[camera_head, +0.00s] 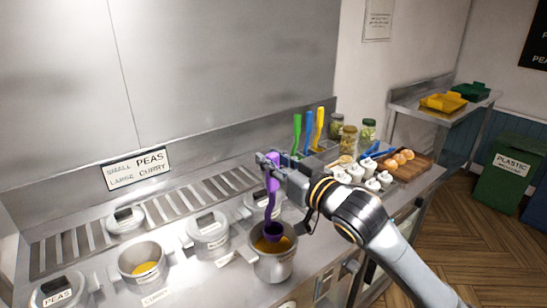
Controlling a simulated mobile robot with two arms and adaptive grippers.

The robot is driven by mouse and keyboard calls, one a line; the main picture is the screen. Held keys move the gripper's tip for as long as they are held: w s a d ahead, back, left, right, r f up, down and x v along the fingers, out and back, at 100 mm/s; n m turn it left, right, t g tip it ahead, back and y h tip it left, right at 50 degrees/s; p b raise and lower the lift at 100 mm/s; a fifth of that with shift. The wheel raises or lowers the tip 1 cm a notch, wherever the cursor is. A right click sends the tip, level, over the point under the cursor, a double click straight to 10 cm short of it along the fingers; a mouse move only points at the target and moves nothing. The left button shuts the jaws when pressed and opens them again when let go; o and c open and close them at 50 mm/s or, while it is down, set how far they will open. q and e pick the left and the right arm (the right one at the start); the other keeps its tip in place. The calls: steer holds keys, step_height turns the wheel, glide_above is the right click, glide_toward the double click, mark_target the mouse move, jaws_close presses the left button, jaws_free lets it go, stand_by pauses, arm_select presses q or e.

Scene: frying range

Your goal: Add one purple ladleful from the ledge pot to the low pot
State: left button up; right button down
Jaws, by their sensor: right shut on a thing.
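My right gripper (276,167) is shut on the handle of the purple ladle (272,203). The ladle hangs upright. Its bowl is over or just inside the mouth of an open steel pot (273,268) with orange-brown food in it. I cannot tell whether the bowl touches the food or holds any. Another open steel pot (141,258) with yellow food stands to the left. I cannot tell for sure which is the ledge pot and which the low pot. My left gripper is not in view.
Lidded pots (208,234) stand between and beside the open pots. Green (297,134), blue and yellow utensils stand upright behind my gripper. Jars, white shakers (356,172) and a wooden board (408,175) with round brown items are on the counter to the right. A slotted grille runs along the back.

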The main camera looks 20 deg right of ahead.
mark_target(273, 201)
step_height(273, 201, down, 9)
steer(key=b, duration=0.4)
steer(key=shift+r+b, duration=0.2)
steer(key=shift+b, duration=0.1)
steer(key=shift+f+b, duration=0.5)
steer(key=shift+f, duration=0.5)
steer(key=shift+r, duration=0.15)
step_height(273, 201, up, 15)
steer(key=p, duration=1.6)
steer(key=shift+r, duration=0.1)
steer(key=shift+w, duration=0.1)
